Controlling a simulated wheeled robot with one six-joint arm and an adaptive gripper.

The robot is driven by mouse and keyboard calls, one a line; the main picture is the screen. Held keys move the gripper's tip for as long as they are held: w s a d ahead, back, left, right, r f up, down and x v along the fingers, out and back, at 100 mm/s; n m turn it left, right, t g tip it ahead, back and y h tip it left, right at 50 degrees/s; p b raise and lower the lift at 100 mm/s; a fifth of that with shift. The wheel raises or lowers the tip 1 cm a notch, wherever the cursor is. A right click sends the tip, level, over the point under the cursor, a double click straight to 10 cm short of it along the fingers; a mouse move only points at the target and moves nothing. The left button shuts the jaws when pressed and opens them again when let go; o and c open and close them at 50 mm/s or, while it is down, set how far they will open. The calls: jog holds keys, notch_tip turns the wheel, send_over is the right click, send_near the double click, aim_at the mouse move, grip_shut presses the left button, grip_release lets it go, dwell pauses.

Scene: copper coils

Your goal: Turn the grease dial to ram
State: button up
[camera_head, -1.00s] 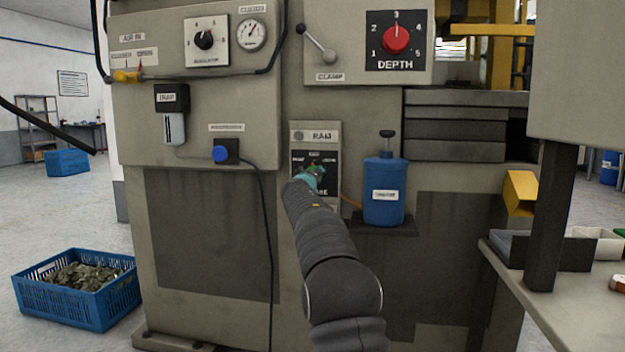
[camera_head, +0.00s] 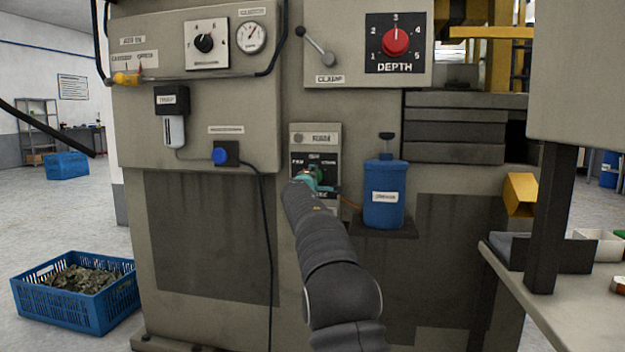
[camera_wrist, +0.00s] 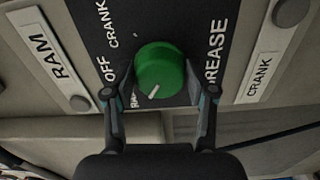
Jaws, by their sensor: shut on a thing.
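The grease dial is a round green knob (camera_wrist: 161,68) on a black plate (camera_wrist: 108,12) in the wrist view. Its white pointer mark slants down and left, toward a label of which I can read only "RA". OFF stands to the left of the knob and CRANK at its upper left. GREASE is at the right, partly covered by a finger. My gripper (camera_wrist: 161,92) has a finger on each side of the knob and is shut on it. In the head view, my gripper (camera_head: 313,182) is at the plate and covers most of the dial.
A blue canister (camera_head: 385,205) stands on a small shelf right of the dial. A red depth knob (camera_head: 396,40) and a clamp lever (camera_head: 318,45) are above. A blue plug (camera_head: 220,155) with a hanging cable is at the left. A blue crate (camera_head: 75,300) sits on the floor.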

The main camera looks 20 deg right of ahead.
jog(key=shift+n, duration=0.5)
jog(key=o, duration=1.2)
jog(key=v, duration=1.2)
jog(key=shift+w, duration=0.1)
